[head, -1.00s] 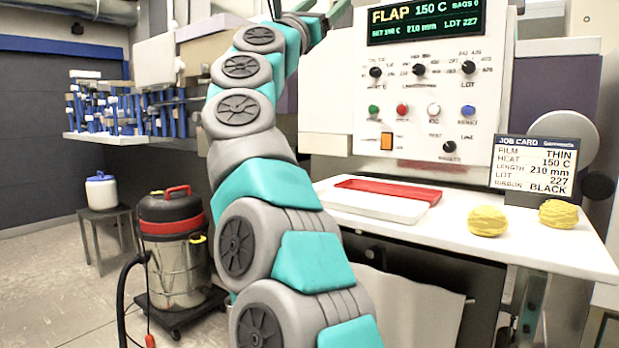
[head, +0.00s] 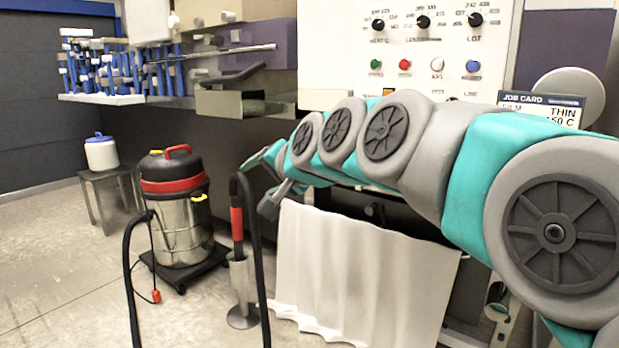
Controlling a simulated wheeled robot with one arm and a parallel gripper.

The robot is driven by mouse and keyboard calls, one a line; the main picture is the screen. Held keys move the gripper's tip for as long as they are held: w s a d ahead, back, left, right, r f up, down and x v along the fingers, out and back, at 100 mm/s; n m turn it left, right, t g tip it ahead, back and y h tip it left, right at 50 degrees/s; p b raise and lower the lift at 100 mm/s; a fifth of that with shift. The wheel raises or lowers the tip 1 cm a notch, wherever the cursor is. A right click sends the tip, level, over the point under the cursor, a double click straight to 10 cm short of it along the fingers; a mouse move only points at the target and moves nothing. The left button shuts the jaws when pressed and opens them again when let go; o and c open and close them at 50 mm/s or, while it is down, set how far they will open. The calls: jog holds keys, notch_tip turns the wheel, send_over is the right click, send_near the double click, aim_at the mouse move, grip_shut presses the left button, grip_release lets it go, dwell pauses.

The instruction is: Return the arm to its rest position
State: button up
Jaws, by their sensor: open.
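My arm stretches across the picture from the right edge towards the middle, in teal and grey. My gripper (head: 257,188) is at its far left end, with its two fingers apart and nothing seen between them. It appears just above and beside the black hose with the red grip, in front of the dark machine side. I cannot tell the exact gap in depth between the gripper and the hose. The arm hides most of the white worktop and the lower part of the job card (head: 540,108).
A control panel (head: 440,45) with knobs and coloured buttons stands behind the arm. A steel vacuum (head: 183,225) and a stool (head: 110,195) with a white tub (head: 101,152) are at left. A white cloth (head: 365,270) hangs below the arm.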

jog(key=s+d+f+n+g+h, duration=0.1)
jog(key=s+d+f+g+h, duration=0.2)
jog(key=s+d+f, duration=0.6)
jog(key=s+d+f+n+g+h, duration=0.2)
jog(key=s+d+f+g, duration=0.3)
jog(key=s+d+f, duration=0.4)
jog(key=s+f+h, duration=0.1)
jog(key=s+f, duration=0.6)
jog(key=f, duration=0.1)
jog(key=shift+f+n+g, duration=0.3)
jog(key=shift+f, duration=0.05)
jog(key=s+d+f+g, duration=0.1)
jog(key=s+d, duration=0.1)
jog(key=s, duration=0.2)
jog(key=s+d+f+g+h, duration=0.1)
jog(key=s+f, duration=0.1)
jog(key=s, duration=0.2)
jog(key=s+d+f+g, duration=0.1)
jog(key=s+d, duration=0.1)
jog(key=s, duration=0.2)
jog(key=shift+s+d+f+n+g+h, duration=0.1)
jog(key=shift+d+f+n+g+h, duration=0.2)
jog(key=shift+f, duration=0.05)
